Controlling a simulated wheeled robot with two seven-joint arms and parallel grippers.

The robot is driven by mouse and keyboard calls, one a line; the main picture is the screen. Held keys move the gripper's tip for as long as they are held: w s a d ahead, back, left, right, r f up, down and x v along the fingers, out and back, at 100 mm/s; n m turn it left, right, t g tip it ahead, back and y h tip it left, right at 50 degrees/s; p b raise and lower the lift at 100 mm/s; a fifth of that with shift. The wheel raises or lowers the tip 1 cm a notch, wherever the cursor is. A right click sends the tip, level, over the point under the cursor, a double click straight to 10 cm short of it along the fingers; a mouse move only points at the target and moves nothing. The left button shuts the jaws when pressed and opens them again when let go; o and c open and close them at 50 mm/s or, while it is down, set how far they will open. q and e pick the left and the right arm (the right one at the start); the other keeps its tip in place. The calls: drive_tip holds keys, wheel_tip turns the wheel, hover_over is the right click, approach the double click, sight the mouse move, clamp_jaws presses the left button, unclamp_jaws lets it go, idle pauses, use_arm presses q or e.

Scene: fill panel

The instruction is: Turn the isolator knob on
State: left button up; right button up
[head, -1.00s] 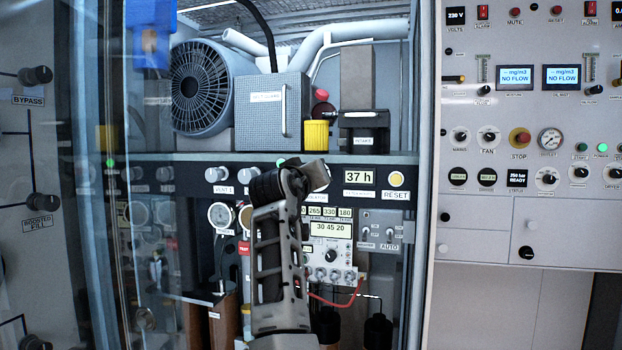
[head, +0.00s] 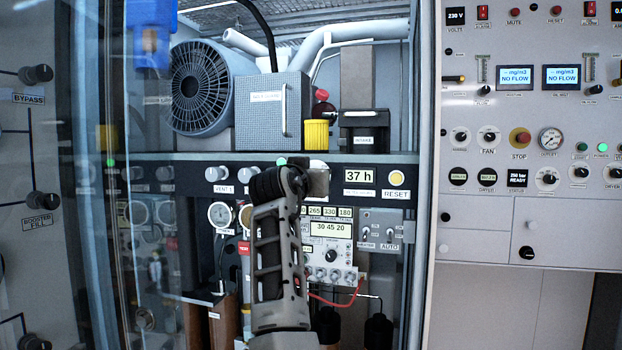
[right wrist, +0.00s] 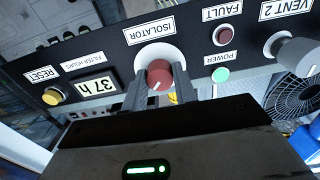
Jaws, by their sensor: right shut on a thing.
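The isolator knob (right wrist: 159,72) is red, with a white mark on its face, and sits on a pale round plate (right wrist: 156,52) under the label ISOLATOR in the right wrist view, where the lettering is upside down. My right gripper (right wrist: 160,84) has one dark finger on each side of the knob and is shut on it. In the head view my right gripper (head: 318,182) is at the dark control strip, left of the 37 h display, and hides the knob. My left gripper is not in view.
The green power lamp (right wrist: 220,75), red fault lamp (right wrist: 226,36) and VENT 2 knob (right wrist: 295,52) are close beside the isolator. The 37 h display (head: 360,175) and yellow RESET button (head: 396,178) are to the right. A glass door (head: 130,250) stands at the left.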

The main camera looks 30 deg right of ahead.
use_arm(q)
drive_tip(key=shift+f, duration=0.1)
use_arm(e)
drive_tip(key=o, duration=1)
use_arm(q)
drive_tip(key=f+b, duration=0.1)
drive_tip(key=b, duration=0.1)
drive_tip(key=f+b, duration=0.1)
drive_tip(key=b, duration=0.1)
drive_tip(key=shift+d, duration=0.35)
use_arm(e)
drive_tip(key=v, duration=1.6)
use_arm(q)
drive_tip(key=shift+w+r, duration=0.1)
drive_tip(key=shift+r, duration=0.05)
